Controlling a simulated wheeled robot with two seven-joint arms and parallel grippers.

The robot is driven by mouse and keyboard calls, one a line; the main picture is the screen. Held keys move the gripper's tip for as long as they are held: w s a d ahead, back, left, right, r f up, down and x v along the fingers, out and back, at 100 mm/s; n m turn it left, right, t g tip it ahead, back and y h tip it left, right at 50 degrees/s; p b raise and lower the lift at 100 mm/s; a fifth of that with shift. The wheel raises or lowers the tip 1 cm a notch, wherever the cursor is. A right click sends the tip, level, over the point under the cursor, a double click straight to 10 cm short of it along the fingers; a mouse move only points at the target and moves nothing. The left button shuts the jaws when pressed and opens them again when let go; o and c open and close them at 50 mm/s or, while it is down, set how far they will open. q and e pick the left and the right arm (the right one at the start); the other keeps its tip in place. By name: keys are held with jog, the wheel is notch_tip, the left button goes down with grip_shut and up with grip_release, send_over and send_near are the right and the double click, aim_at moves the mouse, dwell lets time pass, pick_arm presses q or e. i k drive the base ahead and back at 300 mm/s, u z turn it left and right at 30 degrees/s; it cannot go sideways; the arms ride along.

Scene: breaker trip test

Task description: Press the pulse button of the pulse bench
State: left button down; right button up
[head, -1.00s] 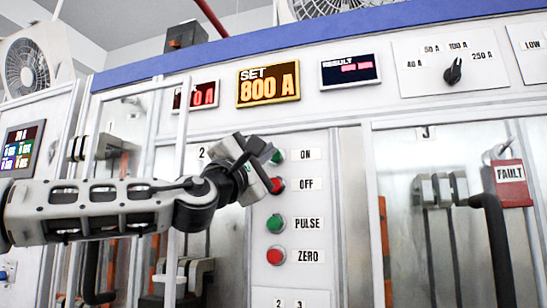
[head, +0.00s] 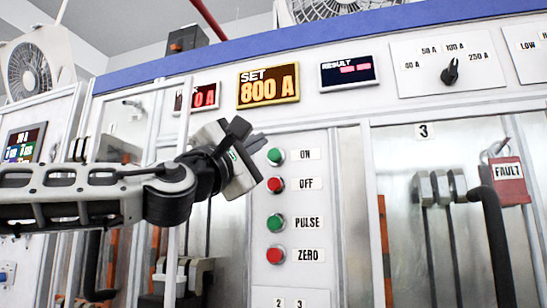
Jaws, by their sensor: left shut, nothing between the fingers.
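The green pulse button (head: 275,223) sits on the upright panel, left of its PULSE label (head: 307,223). It is in plain view with nothing in front of it. My left gripper (head: 254,160) is up and to the left of the pulse button, beside the ON and OFF buttons, and apart from the pulse button in the picture. It is shut and empty. How far it stands from the panel is hard to tell. My right gripper is not in view.
The green ON button (head: 275,156), red OFF button (head: 275,185) and red ZERO button (head: 275,254) share the column. The SET display (head: 268,86) reads 800 A. A glazed bay with a red FAULT tag (head: 508,170) is at right.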

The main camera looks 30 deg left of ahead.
aim_at(275, 222)
jog(key=z, duration=0.1)
jog(key=k, duration=1.5)
jog(key=u, duration=0.1)
